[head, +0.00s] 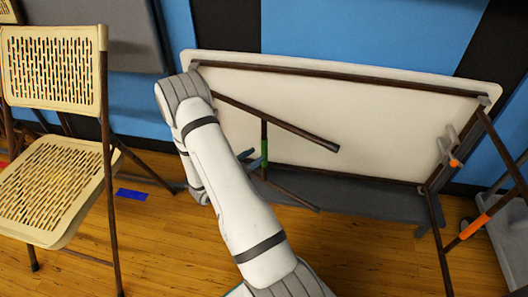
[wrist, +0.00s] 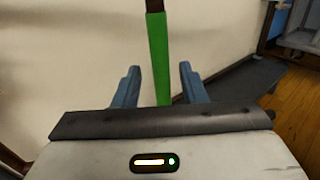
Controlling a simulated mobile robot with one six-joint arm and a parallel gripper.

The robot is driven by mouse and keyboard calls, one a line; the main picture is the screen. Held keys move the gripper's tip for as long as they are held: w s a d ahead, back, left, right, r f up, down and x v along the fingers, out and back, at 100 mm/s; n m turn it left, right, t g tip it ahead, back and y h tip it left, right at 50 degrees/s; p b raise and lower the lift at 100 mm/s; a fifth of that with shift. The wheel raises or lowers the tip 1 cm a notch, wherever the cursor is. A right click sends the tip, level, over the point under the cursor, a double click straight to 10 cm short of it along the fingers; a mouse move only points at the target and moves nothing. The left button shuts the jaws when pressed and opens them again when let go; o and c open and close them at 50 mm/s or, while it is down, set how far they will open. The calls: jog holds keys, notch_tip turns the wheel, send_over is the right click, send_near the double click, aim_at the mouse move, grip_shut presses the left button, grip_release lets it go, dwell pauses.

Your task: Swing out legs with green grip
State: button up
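A folding table (head: 330,115) rests on its long edge on a grey bench, its white underside facing me. The left dark brown legs (head: 300,132) stand out at an angle from the underside. Their crossbar carries a green grip (head: 264,148), which also shows upright in the wrist view (wrist: 158,45). My gripper (head: 250,158) is at this grip. In the wrist view my gripper (wrist: 159,70) is open, with one blue finger on each side of the green grip and visible gaps. My arm hides part of the table's left end.
The right legs with an orange grip (head: 474,226) stick out toward the front right. A beige folding chair (head: 55,150) stands at the left. A grey bench (head: 350,197) runs beneath the table. Blue tape (head: 132,195) marks the wooden floor. Open floor lies in front.

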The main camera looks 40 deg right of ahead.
jog(key=d, duration=0.2)
jog(key=d+b, duration=0.1)
jog(key=d, duration=0.2)
jog(key=shift+w+d, duration=0.25)
jog(key=shift+d, duration=0.05)
jog(key=shift+c, duration=0.6)
grip_shut()
